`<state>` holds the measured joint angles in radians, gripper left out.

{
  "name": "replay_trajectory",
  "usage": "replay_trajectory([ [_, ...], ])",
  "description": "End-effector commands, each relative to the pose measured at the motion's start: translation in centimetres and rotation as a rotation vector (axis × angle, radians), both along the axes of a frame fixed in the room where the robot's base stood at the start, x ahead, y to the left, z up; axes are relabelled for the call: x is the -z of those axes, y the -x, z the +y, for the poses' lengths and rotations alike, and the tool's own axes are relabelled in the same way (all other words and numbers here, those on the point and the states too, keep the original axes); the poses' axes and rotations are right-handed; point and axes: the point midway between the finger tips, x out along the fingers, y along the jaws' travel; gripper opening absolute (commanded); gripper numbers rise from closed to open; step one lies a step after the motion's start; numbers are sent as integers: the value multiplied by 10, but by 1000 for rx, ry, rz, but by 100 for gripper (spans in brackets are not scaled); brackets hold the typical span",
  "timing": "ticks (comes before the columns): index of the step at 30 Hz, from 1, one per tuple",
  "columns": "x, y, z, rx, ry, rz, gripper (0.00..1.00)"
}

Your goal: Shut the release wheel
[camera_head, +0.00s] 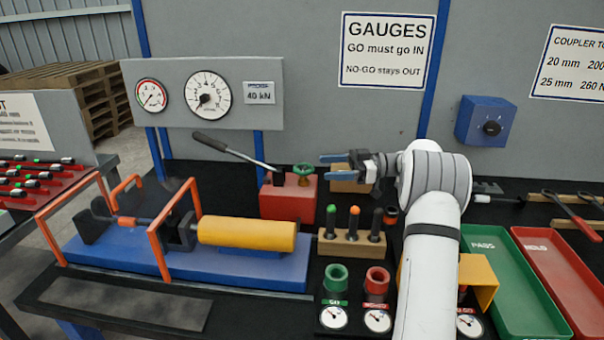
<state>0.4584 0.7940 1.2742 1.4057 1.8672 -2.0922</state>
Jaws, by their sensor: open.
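The release wheel (304,169) is a small green handwheel on top of the red pump block (288,200), near the middle of the bench. A grey lever (235,150) with a dark grip slants up to the left from the same block. My gripper (334,168) reaches in from the right, with its blue fingers pointing left toward the wheel. The fingers are open and look empty, just right of the wheel. I cannot tell whether they touch it or how far the wheel is turned.
A yellow cylinder (246,235) in a blue frame (220,268) with orange guards lies at left. A wooden block (351,246) with several coloured-top pins stands in front of the pump. Two dial gauges (208,93) hang behind. Green (515,290) and red trays are at right.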

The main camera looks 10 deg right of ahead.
Motion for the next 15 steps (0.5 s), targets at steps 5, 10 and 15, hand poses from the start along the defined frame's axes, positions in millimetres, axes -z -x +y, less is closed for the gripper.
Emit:
replay_trajectory([
  [5,-2,-3,25,-4,-1,-3,73],
  [10,-2,-6,52,-4,-1,-1,73],
  [15,-1,-8,71,-3,0,-1,73],
])
